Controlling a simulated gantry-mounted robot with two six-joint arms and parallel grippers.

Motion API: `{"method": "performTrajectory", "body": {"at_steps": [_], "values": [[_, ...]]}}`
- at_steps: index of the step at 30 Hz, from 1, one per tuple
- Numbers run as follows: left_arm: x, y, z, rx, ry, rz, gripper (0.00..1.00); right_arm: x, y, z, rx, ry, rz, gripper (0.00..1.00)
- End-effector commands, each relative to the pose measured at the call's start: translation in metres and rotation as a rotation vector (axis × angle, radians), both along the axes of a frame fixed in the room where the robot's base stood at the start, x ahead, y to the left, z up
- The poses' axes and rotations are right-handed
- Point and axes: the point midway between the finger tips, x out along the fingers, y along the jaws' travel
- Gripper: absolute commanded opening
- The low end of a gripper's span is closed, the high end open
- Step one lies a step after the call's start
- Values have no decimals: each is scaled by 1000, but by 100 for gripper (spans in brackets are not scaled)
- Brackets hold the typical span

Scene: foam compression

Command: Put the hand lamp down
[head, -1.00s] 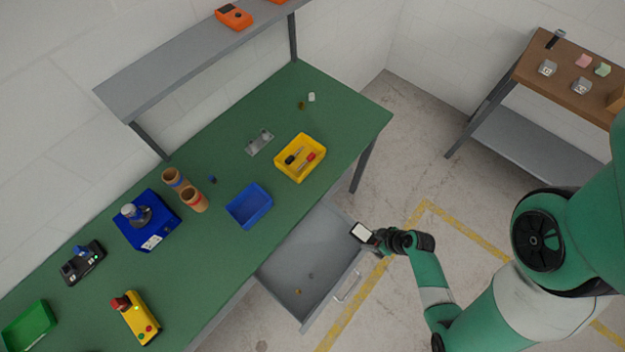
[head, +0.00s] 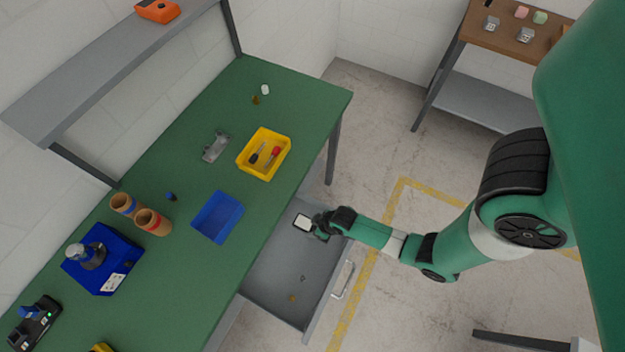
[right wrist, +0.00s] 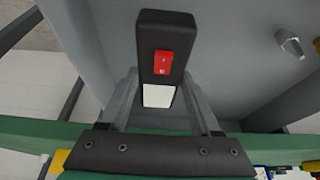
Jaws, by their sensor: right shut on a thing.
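The hand lamp (head: 302,222) is a small dark body with a white panel, seen in the head view over the far end of the open grey drawer (head: 262,277). My right gripper (head: 318,226) is shut on it. In the right wrist view the lamp (right wrist: 150,60) is black with a red switch and a white panel, between the two fingers of my right gripper (right wrist: 163,98). I cannot tell whether the lamp touches the drawer floor. My left gripper is not in view.
The drawer holds a few small parts (head: 293,298) near its front, with bare floor around them. Above it the green bench (head: 185,272) carries a blue tray (head: 217,217) and a yellow tray (head: 285,152) with tools.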

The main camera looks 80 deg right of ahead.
Motion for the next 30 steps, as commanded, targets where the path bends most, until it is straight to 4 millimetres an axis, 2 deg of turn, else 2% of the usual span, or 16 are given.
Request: {"method": "performTrajectory", "body": {"at_steps": [4, 10, 21, 22, 26, 30], "values": [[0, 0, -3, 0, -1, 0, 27, 5, 0, -5, -1, -2, 1, 0], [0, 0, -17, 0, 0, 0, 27, 6, 0, -36, 0, 0, -1, 0], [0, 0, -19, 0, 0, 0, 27, 6, 0, -40, 0, -1, -1, 0], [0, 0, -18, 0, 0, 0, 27, 5, 0, -39, 0, 0, -1, 70], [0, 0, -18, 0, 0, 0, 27, 5, 0, -39, 0, 0, -1, 93], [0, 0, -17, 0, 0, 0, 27, 5, 0, -39, 0, 0, -1, 94]]}}
